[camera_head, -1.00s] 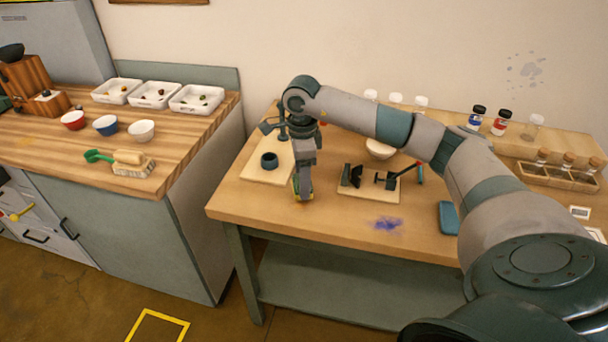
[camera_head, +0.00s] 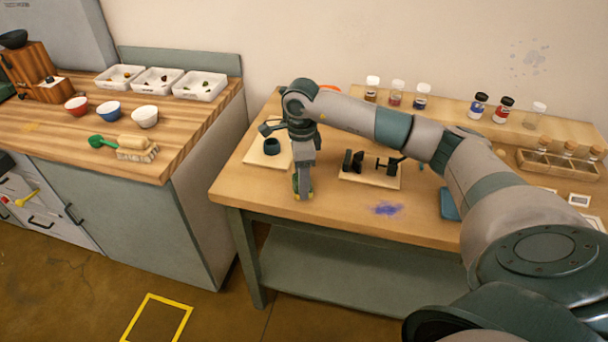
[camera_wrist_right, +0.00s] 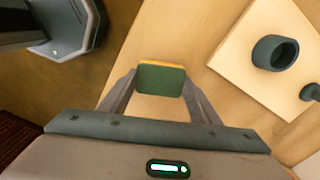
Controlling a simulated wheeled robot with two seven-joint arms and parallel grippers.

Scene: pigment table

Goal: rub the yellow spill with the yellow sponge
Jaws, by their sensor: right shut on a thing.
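My right gripper (camera_head: 302,196) is shut on the sponge, with one jaw on each side. In the right wrist view the sponge (camera_wrist_right: 161,80) shows a dark green face and a thin yellow edge. In the head view only a sliver of it (camera_head: 295,183) shows beside the fingers. It is at the front left part of the right table; I cannot tell if it touches the top. A faint yellow smear, the yellow spill (camera_head: 32,127), lies on the left wooden counter, far from the gripper. My left gripper is not in view.
A blue-purple spill (camera_head: 387,209) lies on the right table (camera_head: 340,212). A board with black holders (camera_head: 372,182) and a board with a dark cup (camera_head: 271,146) stand near the gripper. A floor gap separates the tables.

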